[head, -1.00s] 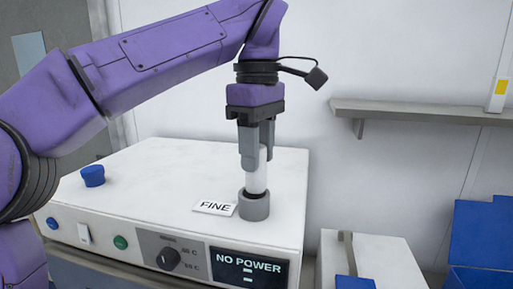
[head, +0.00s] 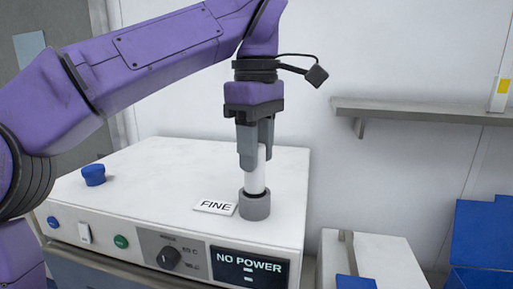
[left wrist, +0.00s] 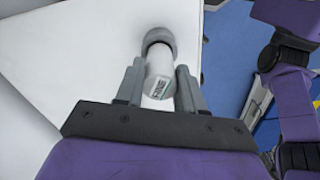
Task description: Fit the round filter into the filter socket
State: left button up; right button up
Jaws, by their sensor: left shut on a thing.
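The round filter (head: 255,178) is a white cylinder, upright, with its lower end at the mouth of the grey filter socket (head: 255,205) on top of the white machine. My left gripper (head: 255,158) points down and is shut on the filter's upper part. How deep the filter sits in the socket is hidden. My right gripper is not in view.
A "FINE" label plate (head: 214,207) lies left of the socket. A blue knob (head: 93,175) stands at the machine's left. The front panel screen (head: 248,267) reads "NO POWER". A shelf (head: 425,113) is on the right wall, with a white box (head: 385,262) below.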

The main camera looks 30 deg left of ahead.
pick_arm(q)
jog(key=shift+f, duration=0.15)
jog(key=shift+f+b, duration=0.35)
jog(key=shift+f, duration=0.15)
jog(key=shift+f, duration=0.3)
jog(key=shift+f+b, duration=0.45)
jog(key=shift+f, duration=0.05)
dwell(0.3)
jog(key=o, duration=1.1)
